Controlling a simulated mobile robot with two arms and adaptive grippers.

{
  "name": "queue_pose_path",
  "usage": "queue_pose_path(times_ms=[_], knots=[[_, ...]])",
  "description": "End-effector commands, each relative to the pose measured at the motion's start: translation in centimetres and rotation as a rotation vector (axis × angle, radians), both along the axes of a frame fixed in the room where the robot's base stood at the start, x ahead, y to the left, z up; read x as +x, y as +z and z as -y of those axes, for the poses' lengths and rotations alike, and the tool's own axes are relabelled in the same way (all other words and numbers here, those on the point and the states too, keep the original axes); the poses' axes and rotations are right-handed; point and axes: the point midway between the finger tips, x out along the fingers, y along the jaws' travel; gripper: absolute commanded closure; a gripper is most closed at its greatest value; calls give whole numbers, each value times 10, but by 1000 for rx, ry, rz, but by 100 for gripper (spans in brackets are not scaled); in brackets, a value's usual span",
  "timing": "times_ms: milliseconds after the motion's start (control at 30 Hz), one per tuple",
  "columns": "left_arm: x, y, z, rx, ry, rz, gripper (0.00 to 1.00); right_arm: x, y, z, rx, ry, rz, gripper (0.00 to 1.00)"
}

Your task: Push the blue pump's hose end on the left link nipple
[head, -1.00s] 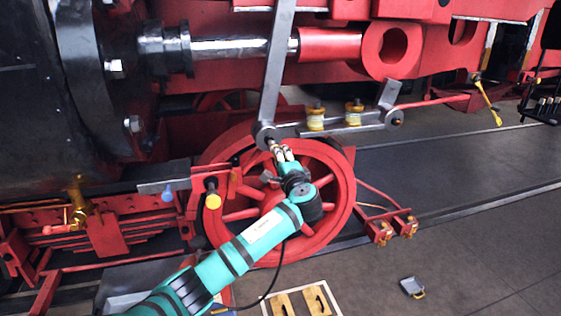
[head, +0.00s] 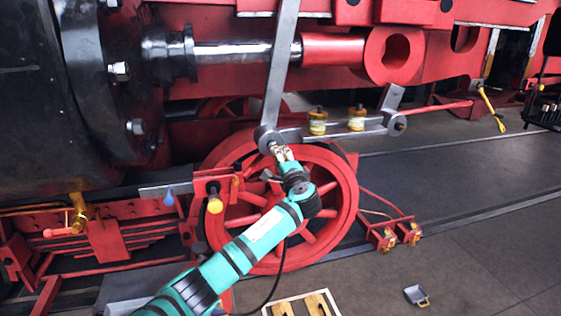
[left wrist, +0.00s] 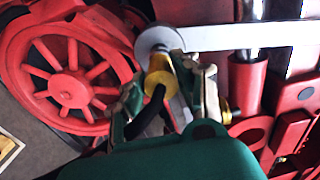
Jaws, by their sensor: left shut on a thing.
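My left gripper (head: 281,151) is at the lower left end of the grey link (head: 342,129), in front of the red wheel. In the left wrist view the left gripper (left wrist: 166,92) is shut on the yellow hose end (left wrist: 158,74), with the black hose (left wrist: 147,117) running back from it. The hose end points at the round boss (left wrist: 158,41) of the link and overlaps it in the picture. The left nipple is hidden behind the hose end, and I cannot tell whether they touch. A small blue part (head: 169,196) hangs by a ledge; I cannot tell if it belongs to the pump. My right gripper is out of view.
The red spoked wheel (head: 348,225) is close behind my arm. Two yellow-banded cups (head: 318,122) stand on the link. A yellow-ended part (head: 214,204) is left of the wheel. A small grey scoop-like item (head: 416,296) lies on the clear floor at right.

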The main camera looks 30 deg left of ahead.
Motion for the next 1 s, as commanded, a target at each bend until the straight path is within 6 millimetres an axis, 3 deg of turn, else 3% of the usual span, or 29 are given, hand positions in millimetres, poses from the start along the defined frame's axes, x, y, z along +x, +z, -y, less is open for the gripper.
queue_pose_path(times_ms=[267,300,500,800,1000], knots=[[0,2,-2,2,3,3,100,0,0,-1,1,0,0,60],[0,2,-2,2,3,3,68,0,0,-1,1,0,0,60],[0,2,-2,2,2,1,42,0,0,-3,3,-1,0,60],[-1,0,1,0,1,0,42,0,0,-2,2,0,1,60],[-17,-1,21,-1,-2,-1,42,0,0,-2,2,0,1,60]])
